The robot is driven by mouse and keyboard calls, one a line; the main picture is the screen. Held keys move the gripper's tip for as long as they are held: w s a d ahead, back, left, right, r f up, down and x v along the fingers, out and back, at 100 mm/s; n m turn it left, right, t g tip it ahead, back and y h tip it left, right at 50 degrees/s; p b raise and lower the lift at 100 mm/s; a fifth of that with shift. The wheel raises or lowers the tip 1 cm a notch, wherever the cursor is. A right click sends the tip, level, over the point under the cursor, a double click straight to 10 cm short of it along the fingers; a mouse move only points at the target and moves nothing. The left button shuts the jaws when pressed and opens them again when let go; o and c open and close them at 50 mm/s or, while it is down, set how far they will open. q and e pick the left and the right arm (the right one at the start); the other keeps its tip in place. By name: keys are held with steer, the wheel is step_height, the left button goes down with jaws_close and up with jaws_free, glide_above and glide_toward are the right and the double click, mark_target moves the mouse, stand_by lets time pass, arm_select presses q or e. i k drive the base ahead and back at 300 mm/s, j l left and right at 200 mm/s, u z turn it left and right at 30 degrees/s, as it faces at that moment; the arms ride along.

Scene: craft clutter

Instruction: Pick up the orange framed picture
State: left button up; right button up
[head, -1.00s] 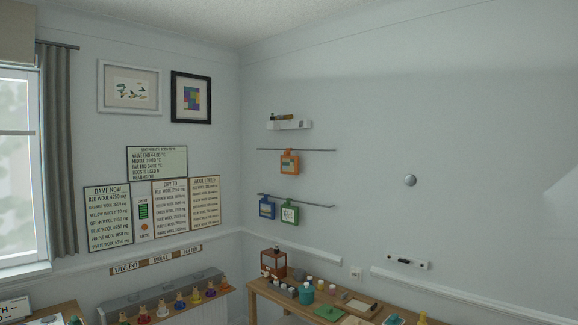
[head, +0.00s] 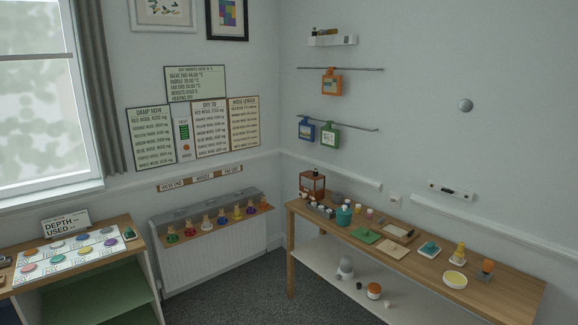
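The orange framed picture (head: 332,83) hangs from the upper thin rail (head: 340,69) on the right-hand wall, near the room corner. It is small, with an orange frame and a paler middle too small to read. Below it, a blue framed picture (head: 306,130) and a green framed picture (head: 328,136) hang from a lower rail (head: 352,124). Neither of my grippers shows in the head view.
A wooden table (head: 466,274) with several small craft items stands under the rails along the right wall. A radiator (head: 205,262) with a shelf of colored figures is in the corner. A low cabinet (head: 90,285) stands at left. Grey carpet (head: 235,298) is open between them.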

mark_target(331, 84)
steer(key=i, duration=2.9)
